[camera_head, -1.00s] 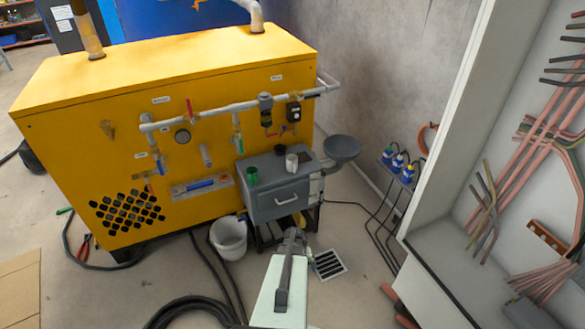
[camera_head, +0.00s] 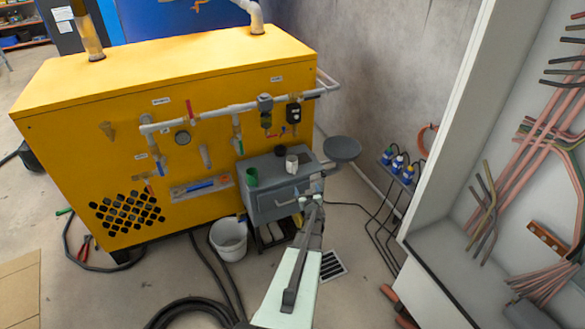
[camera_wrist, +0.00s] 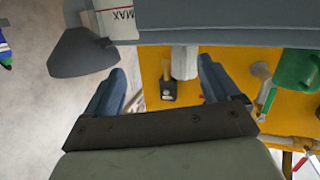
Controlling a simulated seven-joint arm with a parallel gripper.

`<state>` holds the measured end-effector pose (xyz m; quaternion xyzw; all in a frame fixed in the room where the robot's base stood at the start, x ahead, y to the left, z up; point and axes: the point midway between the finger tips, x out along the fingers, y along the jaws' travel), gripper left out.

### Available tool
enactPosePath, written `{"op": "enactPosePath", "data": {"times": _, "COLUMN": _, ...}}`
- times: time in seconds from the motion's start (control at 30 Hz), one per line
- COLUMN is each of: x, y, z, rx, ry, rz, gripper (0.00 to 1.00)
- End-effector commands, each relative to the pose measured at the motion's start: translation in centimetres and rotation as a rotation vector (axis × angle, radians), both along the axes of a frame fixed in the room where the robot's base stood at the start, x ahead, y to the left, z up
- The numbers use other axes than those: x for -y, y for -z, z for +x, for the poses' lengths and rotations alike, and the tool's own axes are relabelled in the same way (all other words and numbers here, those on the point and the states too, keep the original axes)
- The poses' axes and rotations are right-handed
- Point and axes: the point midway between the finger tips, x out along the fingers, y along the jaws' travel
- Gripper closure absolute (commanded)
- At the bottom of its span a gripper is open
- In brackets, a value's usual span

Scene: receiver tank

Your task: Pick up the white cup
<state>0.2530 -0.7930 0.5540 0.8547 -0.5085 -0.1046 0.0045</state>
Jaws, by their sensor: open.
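The white cup (camera_head: 291,163) stands upright on top of the grey drawer cabinet (camera_head: 285,199), near its right front side. A pale shape past the cabinet edge in the wrist view appears to be the same cup (camera_wrist: 185,62). A dark cup (camera_head: 279,154) is just behind it and a green cup (camera_head: 252,177) is to its left. My gripper (camera_head: 312,202) is in front of the cabinet, below and to the right of the white cup. In the wrist view my gripper (camera_wrist: 162,66) has its two fingers wide apart, with nothing held between them.
A grey funnel-like bowl (camera_head: 342,149) sits right of the cabinet. The yellow tank (camera_head: 120,100) with pipes and valves stands behind. A white bucket (camera_head: 229,238) is on the floor at left. An open panel with cables (camera_head: 530,180) is at right.

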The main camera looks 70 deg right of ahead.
Motion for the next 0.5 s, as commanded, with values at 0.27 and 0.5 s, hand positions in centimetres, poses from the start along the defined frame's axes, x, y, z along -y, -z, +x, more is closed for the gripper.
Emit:
{"op": "enactPosePath", "data": {"times": 0.27, "x": -1.1, "y": -3.6, "z": 2.3, "rx": 0.193, "ry": -0.114, "rz": -0.092, "gripper": 0.11}}
{"op": "enactPosePath", "data": {"times": 0.5, "x": 0.2, "y": -3.5, "z": 3.0, "rx": 0.215, "ry": -0.11, "rz": -0.076, "gripper": 0.11}}
